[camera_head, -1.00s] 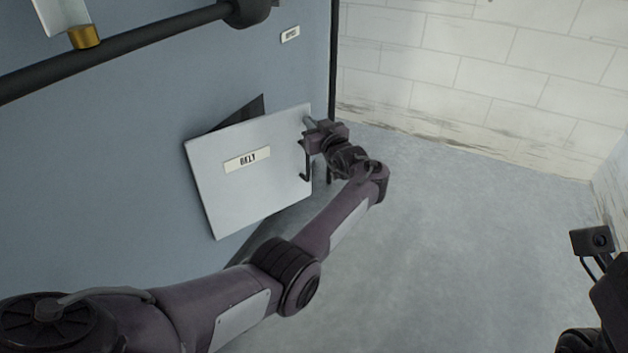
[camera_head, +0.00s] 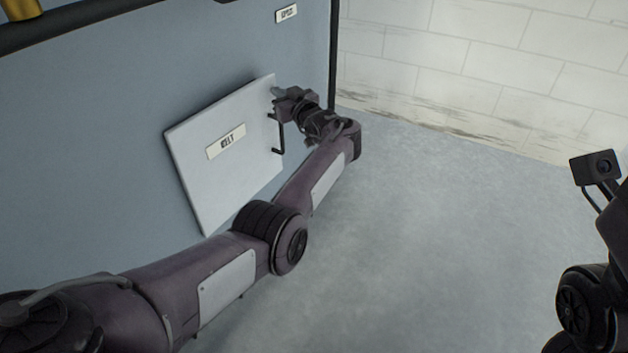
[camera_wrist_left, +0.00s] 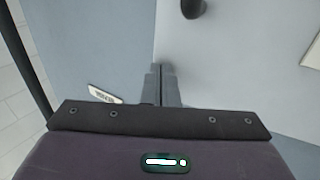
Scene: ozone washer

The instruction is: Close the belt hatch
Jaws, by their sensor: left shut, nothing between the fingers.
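The belt hatch (camera_head: 228,165) is a pale square panel labelled BELT on the side of a blue-grey machine (camera_head: 110,130). It looks close to flush, with a thin dark line along its upper left edge. A black bar handle (camera_head: 279,136) sits near its right edge. My left gripper (camera_head: 276,92) is shut and empty at the hatch's upper right edge; I cannot tell if it touches. In the left wrist view the shut fingers (camera_wrist_left: 165,85) point at the boundary between hatch (camera_wrist_left: 235,60) and machine. My right gripper's fingers are not visible.
A dark horizontal bar (camera_head: 110,22) crosses the machine above the hatch. A small label (camera_head: 286,13) is at the upper right of the machine. A white block wall (camera_head: 480,60) stands behind. The grey floor (camera_head: 430,240) to the right is clear.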

